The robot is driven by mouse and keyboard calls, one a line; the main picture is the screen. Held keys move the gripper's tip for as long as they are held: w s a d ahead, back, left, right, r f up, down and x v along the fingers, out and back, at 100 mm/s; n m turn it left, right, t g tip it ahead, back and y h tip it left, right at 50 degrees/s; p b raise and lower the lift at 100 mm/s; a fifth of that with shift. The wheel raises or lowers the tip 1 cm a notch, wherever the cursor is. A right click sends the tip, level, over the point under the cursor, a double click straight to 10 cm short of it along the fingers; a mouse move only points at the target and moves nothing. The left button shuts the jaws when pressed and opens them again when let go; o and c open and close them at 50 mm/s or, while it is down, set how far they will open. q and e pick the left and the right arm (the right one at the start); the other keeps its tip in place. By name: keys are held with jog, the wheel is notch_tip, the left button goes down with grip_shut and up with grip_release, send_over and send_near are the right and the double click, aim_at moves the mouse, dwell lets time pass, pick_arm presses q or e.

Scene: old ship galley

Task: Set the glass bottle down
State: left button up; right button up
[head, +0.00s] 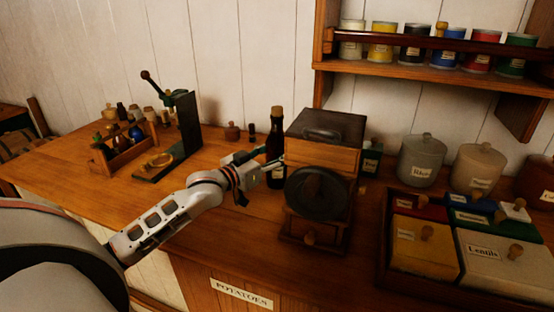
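The dark glass bottle (276,134) with a cork stopper stands upright left of the wooden grinder box, with a pale label low on its side. My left gripper (274,167) reaches it from the left at its lower half. The fingers lie against the bottle and appear shut on it; the far finger is hidden. The bottle's base is close to the counter (225,222); I cannot tell whether it touches. My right gripper is not in view.
The grinder box (323,158) with a round dark wheel stands close right of the bottle. Behind are small dark jars (252,130). A green-and-black press (188,125) and a wooden caddy (120,150) stand left. Lidded boxes (495,260) fill a tray at right. Counter in front is clear.

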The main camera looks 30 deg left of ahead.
pick_arm(q)
jog(key=shift+f, duration=0.75)
jog(key=shift+f, duration=0.15)
jog(key=o, duration=1.8)
jog(key=shift+f, duration=0.1)
